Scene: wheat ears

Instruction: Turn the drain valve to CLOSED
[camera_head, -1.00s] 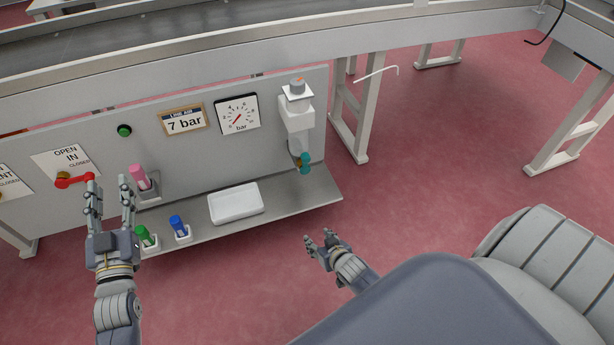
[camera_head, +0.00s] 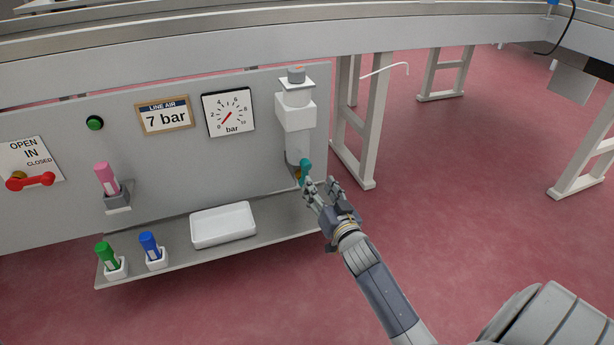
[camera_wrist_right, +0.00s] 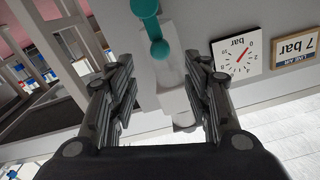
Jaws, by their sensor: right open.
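The drain valve's teal handle (camera_head: 305,171) sits at the bottom of the white filter unit (camera_head: 295,112) on the grey panel, with a brass part beside it. In the right wrist view the teal handle (camera_wrist_right: 157,40) shows a round knob at each end and lies between and beyond the fingers. My right gripper (camera_head: 321,188) is open and empty, just in front of and below right of the handle. Its two fingers (camera_wrist_right: 158,62) stand apart in the wrist view, and I see no clear contact with the handle. My left gripper is out of view.
A pressure gauge (camera_head: 228,112) and a "7 bar" sign (camera_head: 165,116) are on the panel. The shelf below holds a white tray (camera_head: 223,225) and green (camera_head: 105,254) and blue (camera_head: 149,246) markers.

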